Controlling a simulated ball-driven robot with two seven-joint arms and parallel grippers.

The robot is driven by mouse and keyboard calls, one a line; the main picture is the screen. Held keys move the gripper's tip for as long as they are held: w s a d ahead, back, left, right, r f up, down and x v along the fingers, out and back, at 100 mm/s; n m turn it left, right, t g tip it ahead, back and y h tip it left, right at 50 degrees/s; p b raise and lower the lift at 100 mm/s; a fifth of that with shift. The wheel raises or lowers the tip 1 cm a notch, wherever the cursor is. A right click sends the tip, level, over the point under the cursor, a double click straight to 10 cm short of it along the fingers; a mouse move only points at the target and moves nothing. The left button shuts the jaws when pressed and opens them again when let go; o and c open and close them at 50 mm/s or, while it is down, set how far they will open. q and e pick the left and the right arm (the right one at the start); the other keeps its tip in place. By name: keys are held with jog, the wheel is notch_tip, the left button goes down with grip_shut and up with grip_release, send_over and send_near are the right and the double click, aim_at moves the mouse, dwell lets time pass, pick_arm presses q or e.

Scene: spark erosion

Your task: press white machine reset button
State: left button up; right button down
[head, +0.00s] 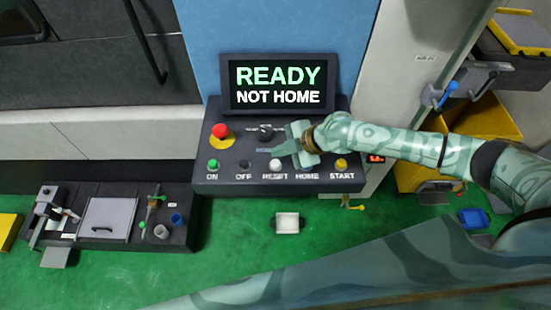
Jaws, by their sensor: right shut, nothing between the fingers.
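The white reset button (275,166) sits on the front of the dark control panel (225,187), above the label RESET. My right gripper (279,153) reaches in from the right over the panel, its fingers shut and empty. The fingertips are just above the white button in the picture; I cannot tell whether they touch it. The gripper covers part of the panel, including the area above the HOME label. The screen (279,84) behind the panel reads READY, NOT HOME. My left gripper is not in view.
A green ON button (213,164), a black OFF button (244,164) and a yellow START button (341,164) share the row. A red emergency knob (221,131) and a dark rotary knob (265,132) stand behind. A dark tool tray (95,243) lies left on the green surface.

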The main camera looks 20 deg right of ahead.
aim_at(279, 164)
notch_tip(279, 164, up, 3)
jog(key=shift+r+p, duration=0.15)
jog(key=shift+p, duration=0.95)
